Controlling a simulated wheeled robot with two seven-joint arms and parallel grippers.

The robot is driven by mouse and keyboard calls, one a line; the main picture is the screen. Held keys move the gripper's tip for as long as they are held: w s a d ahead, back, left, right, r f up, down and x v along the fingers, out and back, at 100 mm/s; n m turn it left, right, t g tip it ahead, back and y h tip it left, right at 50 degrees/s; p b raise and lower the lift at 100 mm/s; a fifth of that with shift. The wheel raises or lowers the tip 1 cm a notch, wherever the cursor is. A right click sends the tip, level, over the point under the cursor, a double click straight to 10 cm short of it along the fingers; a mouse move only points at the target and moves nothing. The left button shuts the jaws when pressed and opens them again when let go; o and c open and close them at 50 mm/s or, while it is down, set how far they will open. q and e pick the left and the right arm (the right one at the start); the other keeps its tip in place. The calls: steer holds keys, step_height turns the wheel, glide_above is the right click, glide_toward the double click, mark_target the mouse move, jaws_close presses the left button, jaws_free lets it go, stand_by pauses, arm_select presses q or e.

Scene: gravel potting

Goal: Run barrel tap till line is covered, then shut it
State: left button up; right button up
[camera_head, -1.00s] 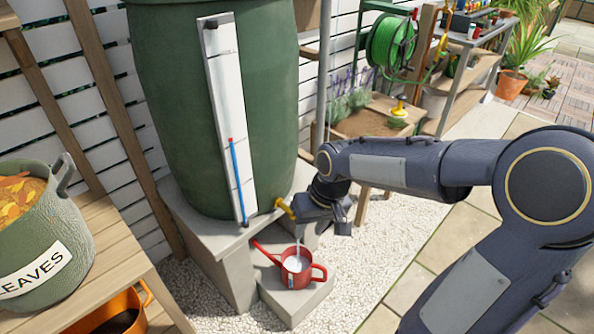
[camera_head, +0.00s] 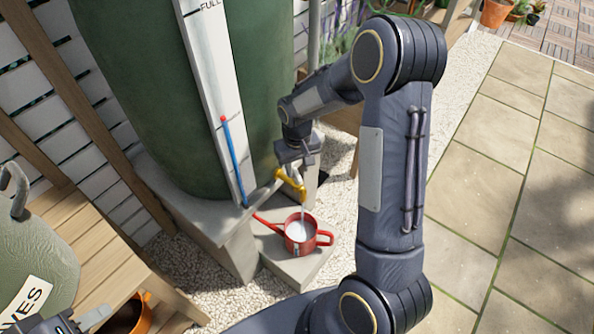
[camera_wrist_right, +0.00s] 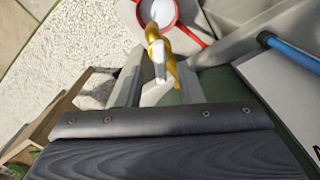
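The green barrel (camera_head: 140,90) stands on a grey block, with a yellow tap (camera_head: 291,184) low on its front. A pale stream runs from the tap into the red watering can (camera_head: 322,238), which stands upright below. Pale water (camera_head: 298,231) fills much of its opening; I cannot make out any line inside. My right gripper (camera_head: 297,166) is at the tap. In the right wrist view the fingers of my right gripper (camera_wrist_right: 157,75) stand apart on either side of the yellow tap (camera_wrist_right: 172,68). My left gripper (camera_head: 80,322) is partly in view at the bottom left; its fingertips are unclear.
A white gauge board (camera_head: 210,70) with a blue strip and red tip runs down the barrel. A wooden bench (camera_head: 100,235) with a green leaf tub (camera_head: 40,255) is at the left, an orange pot (camera_head: 138,312) below it. Paving (camera_head: 480,180) is clear at right.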

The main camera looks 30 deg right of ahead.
steer(key=shift+f, duration=1.05)
steer(key=shift+c, duration=0.3)
jaws_close()
